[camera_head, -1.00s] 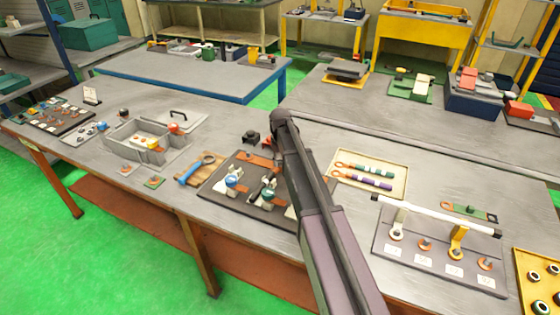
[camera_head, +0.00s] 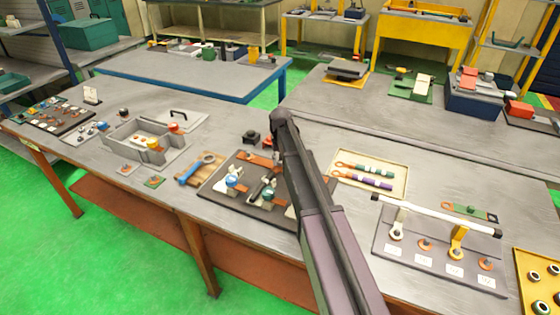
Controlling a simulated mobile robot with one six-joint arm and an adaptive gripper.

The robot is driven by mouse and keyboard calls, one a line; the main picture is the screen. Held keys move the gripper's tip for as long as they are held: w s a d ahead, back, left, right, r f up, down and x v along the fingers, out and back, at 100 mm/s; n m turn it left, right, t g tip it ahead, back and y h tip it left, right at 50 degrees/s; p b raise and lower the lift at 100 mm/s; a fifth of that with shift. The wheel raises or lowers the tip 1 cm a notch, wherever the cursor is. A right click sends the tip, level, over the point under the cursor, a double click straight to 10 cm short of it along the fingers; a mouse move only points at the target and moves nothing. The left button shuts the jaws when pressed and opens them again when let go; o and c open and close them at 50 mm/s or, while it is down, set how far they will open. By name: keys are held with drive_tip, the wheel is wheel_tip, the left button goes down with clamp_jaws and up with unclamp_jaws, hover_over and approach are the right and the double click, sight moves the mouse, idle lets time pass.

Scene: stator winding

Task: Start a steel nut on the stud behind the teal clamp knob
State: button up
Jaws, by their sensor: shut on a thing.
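The dark fixture board (camera_head: 218,194) lies near the front edge of the table, left of my arm. A clamp with a blue knob (camera_head: 232,180) stands on its left part. A second clamp with a teal-blue knob (camera_head: 267,199) stands just left of my arm. Copper-coloured bars (camera_head: 262,161) lie at the back of the board. My arm crosses in front of the board's right part, and my gripper's fingers cannot be made out behind it. The stud behind the teal knob and any steel nut are too small or hidden to tell.
A blue-handled tool on a wooden block (camera_head: 197,170) lies left of the board. A grey divided bin (camera_head: 122,143) stands farther left. A cream tray (camera_head: 398,164) with two handled tools and a rack with a white bar (camera_head: 437,216) stand to the right.

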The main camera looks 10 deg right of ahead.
drive_tip(key=shift+s+m, duration=0.1)
drive_tip(key=shift+m, duration=0.4)
drive_tip(key=o, duration=1.1)
drive_tip(key=shift+f, duration=0.1)
drive_tip(key=shift+r+p, duration=3.55)
drive_tip(key=shift+r, duration=0.05)
drive_tip(key=shift+n, duration=0.8)
drive_tip(key=s, duration=2.9)
drive_tip(key=shift+w, duration=0.1)
